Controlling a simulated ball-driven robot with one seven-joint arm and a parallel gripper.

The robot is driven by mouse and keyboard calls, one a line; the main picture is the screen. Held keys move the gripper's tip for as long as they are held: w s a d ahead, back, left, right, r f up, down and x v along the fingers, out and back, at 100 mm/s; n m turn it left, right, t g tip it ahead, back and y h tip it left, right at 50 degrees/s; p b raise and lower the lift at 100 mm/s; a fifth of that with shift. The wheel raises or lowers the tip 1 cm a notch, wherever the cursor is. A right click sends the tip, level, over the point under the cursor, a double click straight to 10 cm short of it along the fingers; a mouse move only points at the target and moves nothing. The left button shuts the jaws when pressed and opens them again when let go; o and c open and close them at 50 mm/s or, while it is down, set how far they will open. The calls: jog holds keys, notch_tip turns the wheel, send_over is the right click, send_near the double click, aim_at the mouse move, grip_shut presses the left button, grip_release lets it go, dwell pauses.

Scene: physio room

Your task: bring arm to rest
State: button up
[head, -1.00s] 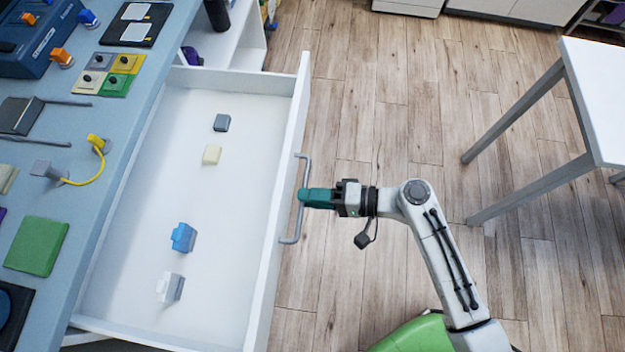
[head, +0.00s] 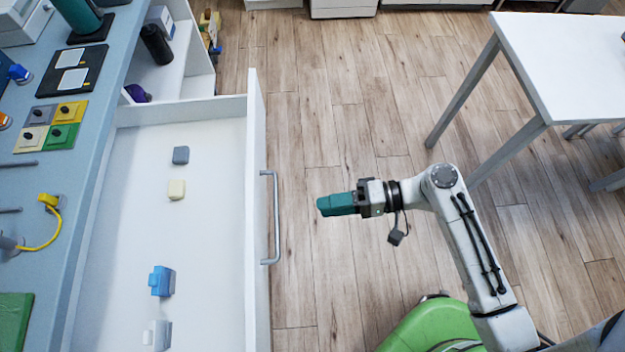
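My gripper (head: 322,206) has teal fingers and points left, over the wood floor to the right of the open drawer. It is apart from the drawer's grey handle (head: 276,218), with a clear gap of floor between them. No object shows at the fingertips. The fingers look like one block from this angle, so I cannot tell whether they are open or shut. The white drawer (head: 258,110) stands pulled out. Inside it lie a dark grey block (head: 181,155), a cream block (head: 176,190), a blue block (head: 161,281) and a white-grey block (head: 158,335).
A blue counter (head: 88,150) at the left carries coloured pads, a black panel and a yellow cable. An open shelf (head: 190,80) stands behind the drawer. A white table (head: 565,60) with grey legs stands at the upper right. Floor around my gripper is clear.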

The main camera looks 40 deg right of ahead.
jog(key=shift+s+d+r, duration=0.1)
jog(key=shift+s+d, duration=0.2)
dwell(0.4)
